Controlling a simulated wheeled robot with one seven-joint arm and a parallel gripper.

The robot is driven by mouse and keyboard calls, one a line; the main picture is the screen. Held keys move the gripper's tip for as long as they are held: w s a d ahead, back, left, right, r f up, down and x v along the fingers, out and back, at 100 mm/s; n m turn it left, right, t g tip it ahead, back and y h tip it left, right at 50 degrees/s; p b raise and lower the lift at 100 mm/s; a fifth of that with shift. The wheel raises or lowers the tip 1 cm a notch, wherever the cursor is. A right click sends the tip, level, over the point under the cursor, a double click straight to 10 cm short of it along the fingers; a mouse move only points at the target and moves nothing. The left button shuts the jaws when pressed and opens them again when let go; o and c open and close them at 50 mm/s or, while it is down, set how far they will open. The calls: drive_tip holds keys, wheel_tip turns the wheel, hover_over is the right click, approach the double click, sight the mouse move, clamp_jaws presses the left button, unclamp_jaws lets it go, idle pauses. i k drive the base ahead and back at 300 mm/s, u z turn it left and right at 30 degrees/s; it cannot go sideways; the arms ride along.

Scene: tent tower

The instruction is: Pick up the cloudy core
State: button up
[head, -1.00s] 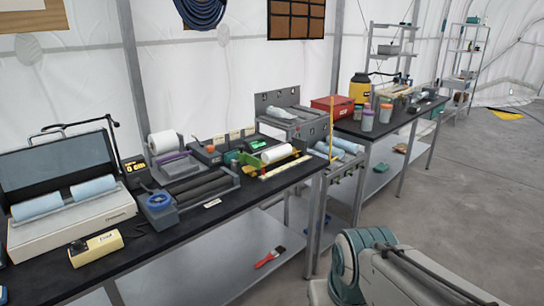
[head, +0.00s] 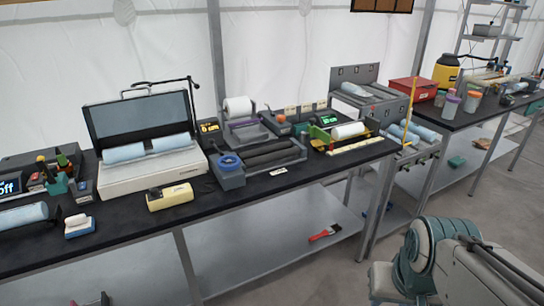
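Several pale cylinders that look like cores are in the head view; I cannot tell for sure which is the cloudy one. An opaque white core (head: 347,131) lies in the green and yellow holder by a lit green display. Two light blue cores, left (head: 125,153) and right (head: 171,143), lie on the white light box (head: 150,180). More bluish cores (head: 403,134) lie on the metal rack at the table's right end. Another pale cylinder (head: 22,216) lies at the far left. My gripper is not in view; only part of my arm shows at lower right.
The black-topped bench (head: 120,235) runs along the tent wall, with a roller device (head: 265,157), a yellow box (head: 169,196) and a white roll (head: 238,107). A red brush (head: 325,233) lies on the lower shelf. A second bench stands at right. Grey floor (head: 330,285) is open in front.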

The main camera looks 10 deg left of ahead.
sight(347, 131)
drive_tip(key=z, duration=0.15)
drive_tip(key=i, duration=0.75)
drive_tip(key=z, duration=0.4)
drive_tip(key=i, duration=1.75)
drive_tip(key=u, duration=0.15)
